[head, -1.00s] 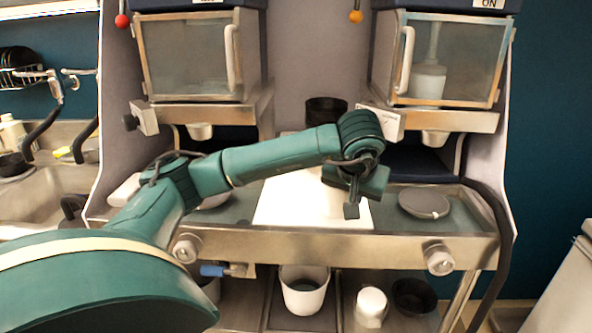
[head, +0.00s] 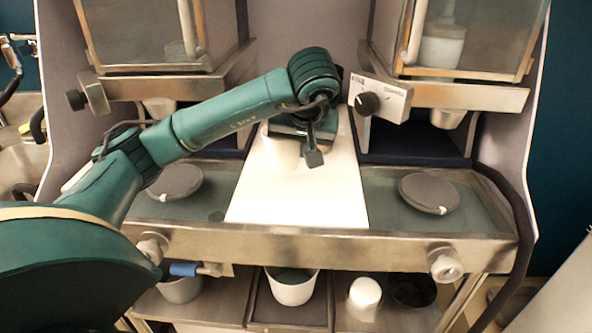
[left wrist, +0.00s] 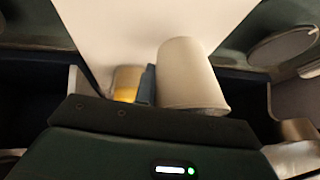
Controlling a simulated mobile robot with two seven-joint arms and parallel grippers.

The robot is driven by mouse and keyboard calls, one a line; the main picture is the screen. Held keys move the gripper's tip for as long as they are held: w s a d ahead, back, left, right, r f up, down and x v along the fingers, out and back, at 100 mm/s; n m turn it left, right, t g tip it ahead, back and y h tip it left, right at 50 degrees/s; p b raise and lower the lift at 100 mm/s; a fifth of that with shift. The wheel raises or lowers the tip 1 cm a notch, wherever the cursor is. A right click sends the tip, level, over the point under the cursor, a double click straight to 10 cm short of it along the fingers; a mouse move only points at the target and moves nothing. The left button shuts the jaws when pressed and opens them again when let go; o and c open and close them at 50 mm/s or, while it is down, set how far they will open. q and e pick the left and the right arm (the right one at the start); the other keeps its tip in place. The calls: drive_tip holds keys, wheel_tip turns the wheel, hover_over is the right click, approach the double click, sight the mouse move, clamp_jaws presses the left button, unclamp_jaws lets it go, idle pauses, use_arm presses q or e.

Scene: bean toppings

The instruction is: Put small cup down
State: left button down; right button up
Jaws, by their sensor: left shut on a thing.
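A small white cup (head: 284,152) shows beside my left gripper (head: 311,142) above the white board in the head view. In the left wrist view the cup (left wrist: 187,75) is tilted, its wide end toward the gripper. A dark blue finger (left wrist: 147,85) of my left gripper lies against the cup's side, and the gripper is shut on the cup. The other finger is not clearly seen. A blurred amber shape (left wrist: 127,83) is on the finger's other side. Whether the cup touches the board is unclear. My right gripper is not in view.
The white board (head: 300,200) is clear in front. Round dark pads stand left (head: 175,182) and right (head: 429,193) of it. The control box (head: 382,98) and glass-fronted cabinets are above. A white bin (head: 292,287) and a white cup-like thing (head: 365,292) sit below.

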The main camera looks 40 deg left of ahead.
use_arm(q)
drive_tip(key=shift+f, duration=0.95)
wheel_tip(320, 180, down, 3)
drive_tip(key=shift+f, duration=0.55)
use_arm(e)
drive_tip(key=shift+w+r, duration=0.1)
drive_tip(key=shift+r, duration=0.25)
use_arm(q)
drive_tip(key=shift+f, duration=0.15)
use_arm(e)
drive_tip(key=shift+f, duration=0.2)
use_arm(q)
drive_tip(key=c, duration=1.6)
unclamp_jaws()
drive_tip(key=shift+o, duration=0.6)
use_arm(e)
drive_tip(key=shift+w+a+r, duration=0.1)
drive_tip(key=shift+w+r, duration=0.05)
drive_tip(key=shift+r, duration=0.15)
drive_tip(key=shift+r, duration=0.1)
